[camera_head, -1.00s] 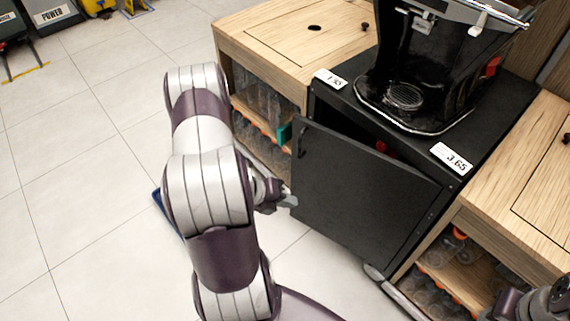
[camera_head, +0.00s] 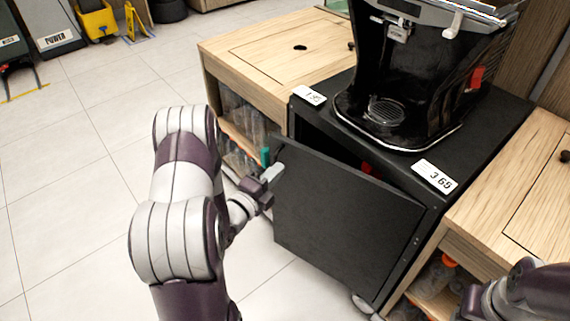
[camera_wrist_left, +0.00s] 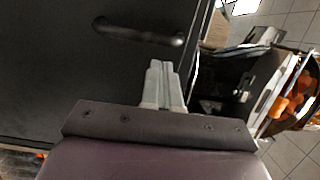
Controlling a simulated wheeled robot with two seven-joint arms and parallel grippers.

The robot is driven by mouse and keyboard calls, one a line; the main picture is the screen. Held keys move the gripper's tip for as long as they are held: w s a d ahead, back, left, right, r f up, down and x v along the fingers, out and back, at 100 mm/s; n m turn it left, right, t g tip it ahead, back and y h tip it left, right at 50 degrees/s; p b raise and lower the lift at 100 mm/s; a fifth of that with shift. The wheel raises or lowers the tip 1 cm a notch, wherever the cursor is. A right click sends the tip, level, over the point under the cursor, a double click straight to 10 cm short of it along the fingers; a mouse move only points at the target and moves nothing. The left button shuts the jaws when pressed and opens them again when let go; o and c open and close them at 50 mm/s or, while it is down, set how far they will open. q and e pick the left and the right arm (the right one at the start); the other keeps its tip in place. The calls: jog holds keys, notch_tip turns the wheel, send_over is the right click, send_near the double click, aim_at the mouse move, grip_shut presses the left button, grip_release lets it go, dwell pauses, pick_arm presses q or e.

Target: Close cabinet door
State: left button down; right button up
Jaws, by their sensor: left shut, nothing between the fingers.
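The black cabinet door (camera_head: 340,215) stands partly open, hinged at its right side, under the juicer. In the left wrist view the door (camera_wrist_left: 60,75) fills the left side, with its dark bar handle (camera_wrist_left: 140,31) near the top. My left gripper (camera_head: 275,174) is shut and empty at the door's free left edge. Its closed fingers (camera_wrist_left: 162,82) are just below the handle near that edge in the wrist view; I cannot tell whether they touch the door. My right arm (camera_head: 520,295) shows at the lower right; its fingers are not visible.
The black juicer (camera_head: 400,75) stands on the black cabinet top (camera_head: 490,125). Wooden counters flank it on the left (camera_head: 270,50) and right (camera_head: 530,190), with bottles on shelves below. The tiled floor (camera_head: 80,180) at the left is open.

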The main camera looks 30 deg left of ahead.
aim_at(293, 155)
pick_arm(q)
jog(key=shift+w+d+b, duration=0.2)
jog(key=shift+w, duration=0.95)
jog(key=shift+w+d+b, duration=0.15)
jog(key=shift+w, duration=1)
